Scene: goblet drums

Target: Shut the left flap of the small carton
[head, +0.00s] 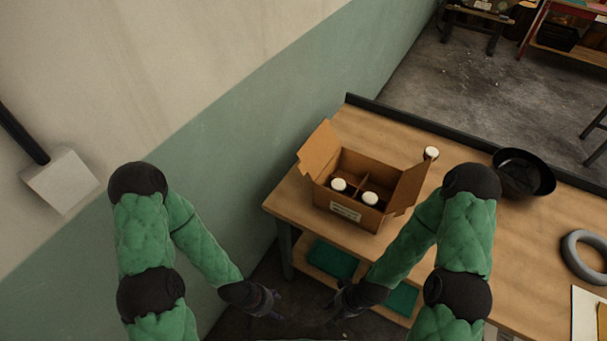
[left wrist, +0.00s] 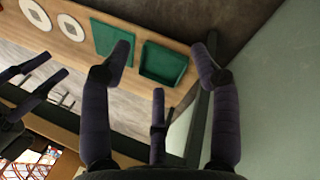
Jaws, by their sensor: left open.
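The small carton (head: 345,215) stands open on the wooden table, with a label on its front. Its left flap (head: 319,149) stands up and leans outward. Its right flap (head: 410,186) is also raised. Two white-lidded jars (head: 339,184) (head: 370,198) sit in the front compartments. My left gripper (head: 277,308) is open and empty, low in front of the table and well below the carton; its spread fingers fill the left wrist view (left wrist: 165,65). My right gripper (head: 334,301) is close by on its right, also low, with its fingers apart and empty.
Another white-lidded jar (head: 431,153) stands behind the right flap. A black bowl (head: 523,173) and a grey ring (head: 585,256) are further right on the table (head: 385,132). Green trays (head: 332,259) lie on the lower shelf. A wall (head: 230,150) runs along the left.

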